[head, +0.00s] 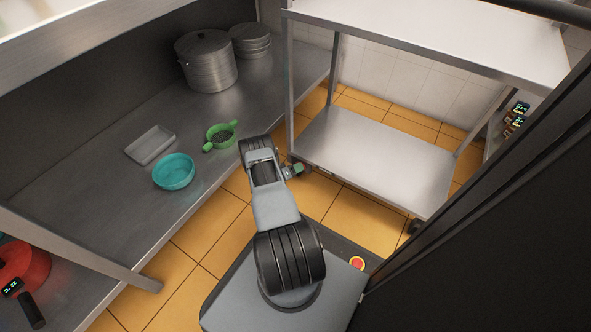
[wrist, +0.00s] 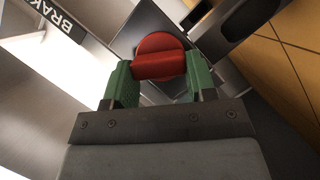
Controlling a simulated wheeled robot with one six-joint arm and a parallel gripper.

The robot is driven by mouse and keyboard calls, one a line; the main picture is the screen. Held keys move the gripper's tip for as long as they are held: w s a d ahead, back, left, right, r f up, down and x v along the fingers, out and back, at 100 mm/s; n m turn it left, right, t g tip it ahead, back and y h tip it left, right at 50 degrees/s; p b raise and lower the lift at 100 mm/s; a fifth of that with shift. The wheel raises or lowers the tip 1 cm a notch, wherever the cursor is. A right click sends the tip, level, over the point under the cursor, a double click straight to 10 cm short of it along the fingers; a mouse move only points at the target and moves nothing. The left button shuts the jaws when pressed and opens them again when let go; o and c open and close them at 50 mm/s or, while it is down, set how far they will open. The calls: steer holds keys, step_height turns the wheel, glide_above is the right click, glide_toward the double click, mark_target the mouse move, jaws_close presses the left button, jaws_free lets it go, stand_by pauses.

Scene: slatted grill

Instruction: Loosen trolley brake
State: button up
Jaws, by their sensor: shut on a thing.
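The steel trolley (head: 375,155) stands on the tiled floor right of centre in the head view, with a lower shelf and castors. In the wrist view a red round knob with a raised bar, the brake (wrist: 160,63), sits on a dark plate beside a label reading "BRAK" (wrist: 58,18). My gripper (wrist: 159,78) has its two green fingers on either side of the red bar, shut on it. In the head view my gripper (head: 297,169) is small, at the trolley's near left corner; the knob is hidden there.
A steel counter (head: 95,195) on the left holds a teal bowl (head: 174,171), a green-handled strainer (head: 220,137), a grey tray (head: 150,144) and pots (head: 206,62). A dark panel (head: 470,240) stands close on the right. Orange floor shows between counter and trolley.

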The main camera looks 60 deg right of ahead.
steer(key=n, duration=0.1)
steer(key=n+g+h, duration=0.1)
steer(key=n, duration=0.2)
steer(key=shift+w+f+n+g, duration=0.1)
steer(key=shift+f+n+g, duration=0.2)
steer(key=shift+n+g, duration=0.1)
steer(key=shift+h, duration=0.3)
steer(key=o, duration=0.9)
steer(key=shift+o, duration=0.2)
steer(key=p+v, duration=0.2)
steer(key=v, duration=1.2)
steer(key=shift+d, duration=0.1)
